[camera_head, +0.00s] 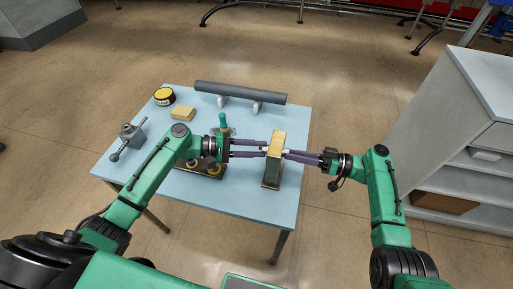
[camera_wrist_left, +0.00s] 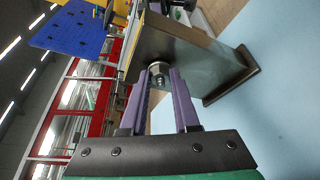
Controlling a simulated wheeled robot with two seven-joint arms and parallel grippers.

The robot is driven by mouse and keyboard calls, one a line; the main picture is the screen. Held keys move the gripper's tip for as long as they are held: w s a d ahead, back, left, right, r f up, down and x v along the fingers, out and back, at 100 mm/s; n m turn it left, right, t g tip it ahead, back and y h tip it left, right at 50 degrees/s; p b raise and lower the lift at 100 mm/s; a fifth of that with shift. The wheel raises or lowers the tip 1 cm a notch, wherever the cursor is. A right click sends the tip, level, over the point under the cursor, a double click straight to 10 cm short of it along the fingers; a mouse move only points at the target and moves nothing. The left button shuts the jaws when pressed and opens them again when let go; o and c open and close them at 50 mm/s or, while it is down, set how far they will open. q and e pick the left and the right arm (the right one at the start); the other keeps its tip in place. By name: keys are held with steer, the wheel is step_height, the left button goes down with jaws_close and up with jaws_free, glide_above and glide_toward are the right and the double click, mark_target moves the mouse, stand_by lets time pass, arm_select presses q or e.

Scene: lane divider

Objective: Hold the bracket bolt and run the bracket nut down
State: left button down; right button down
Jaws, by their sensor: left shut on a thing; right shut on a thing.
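The bracket (camera_head: 272,160), a grey-green upright block with a yellowish top, stands on the table near its right side. In the left wrist view, its metal post (camera_wrist_left: 195,45) rises from a flat foot. My left gripper (camera_head: 266,149) is shut on a small metal fastener (camera_wrist_left: 157,73) on the bracket's left face; a round flange sits between it and the bracket. I cannot tell whether it is the bolt or the nut. My right gripper (camera_head: 288,154) is shut at a small light fastener end on the right face, mostly hidden by the fingers.
On the light blue table (camera_head: 235,215) are a grey pipe (camera_head: 240,92) on supports, a yellow-black tape roll (camera_head: 164,96), a yellow block (camera_head: 183,113), a grey clamp-like tool (camera_head: 131,135) and a green-handled tool (camera_head: 223,121). A grey shelf unit (camera_head: 465,130) stands right.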

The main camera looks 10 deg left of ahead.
arm_select(q)
steer(key=shift+d, duration=0.1)
steer(key=c, duration=0.6)
jaws_free()
steer(key=shift+c, duration=0.2)
steer(key=v, duration=1.2)
steer(key=shift+f, duration=0.15)
